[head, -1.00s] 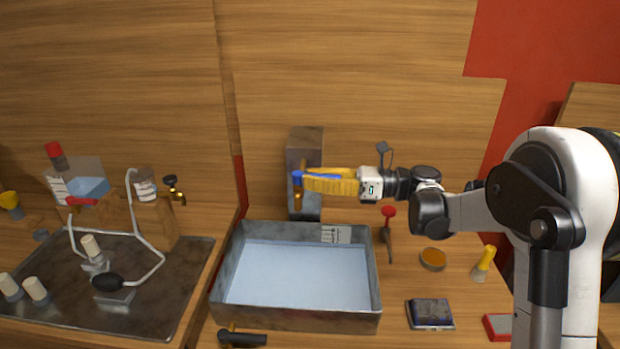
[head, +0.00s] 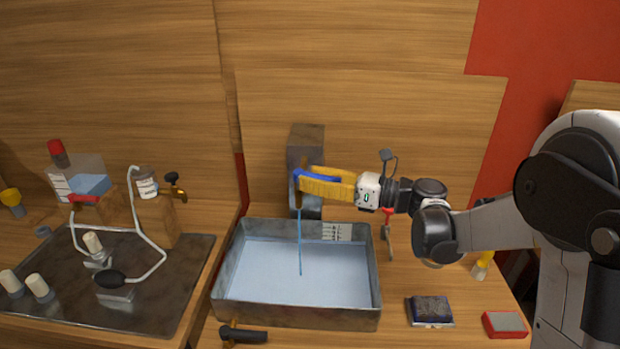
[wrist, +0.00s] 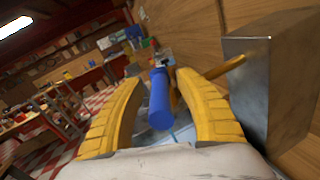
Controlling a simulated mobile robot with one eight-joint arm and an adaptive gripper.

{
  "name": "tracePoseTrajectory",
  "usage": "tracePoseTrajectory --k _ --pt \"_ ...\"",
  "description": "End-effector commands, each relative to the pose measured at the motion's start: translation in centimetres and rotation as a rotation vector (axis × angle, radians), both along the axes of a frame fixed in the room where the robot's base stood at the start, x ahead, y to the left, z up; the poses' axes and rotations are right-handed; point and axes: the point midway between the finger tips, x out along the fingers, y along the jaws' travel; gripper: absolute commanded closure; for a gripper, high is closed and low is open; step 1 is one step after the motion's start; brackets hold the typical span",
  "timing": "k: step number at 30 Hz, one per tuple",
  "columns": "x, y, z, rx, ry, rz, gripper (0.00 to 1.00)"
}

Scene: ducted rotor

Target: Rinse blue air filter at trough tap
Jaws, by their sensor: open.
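My gripper (head: 322,183) is at the tap above the trough (head: 232,290). Its yellow fingers are open on either side of the blue tap handle (wrist: 160,100); I cannot tell whether they touch it. The handle also shows in the head view (head: 318,178). A thin blue stream of water (head: 300,245) falls from the tap into the trough's pale water. The brass tap pipe (wrist: 226,68) comes out of a grey metal block (wrist: 245,90). A flat, dark blue square piece, which looks like the blue air filter (head: 430,309), lies on the bench right of the trough.
A red block with a grey top (head: 505,325) and a yellow-handled brush (head: 482,265) are on the right. A dark-handled tool (head: 243,336) lies before the trough. On the left, a dark tray (head: 150,310) holds tubing and white-capped pieces. A wooden panel (head: 370,110) stands behind.

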Motion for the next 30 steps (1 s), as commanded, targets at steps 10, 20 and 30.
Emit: tracePoseTrajectory --k 10,20,30 --pt "-1.8 -6.0 0.0 0.0 0.0 -0.005 0.59" --pt "-3.5 -10.9 0.0 0.0 0.0 -0.001 0.59" --pt "-3.7 -11.3 0.0 0.0 0.0 0.0 0.59"
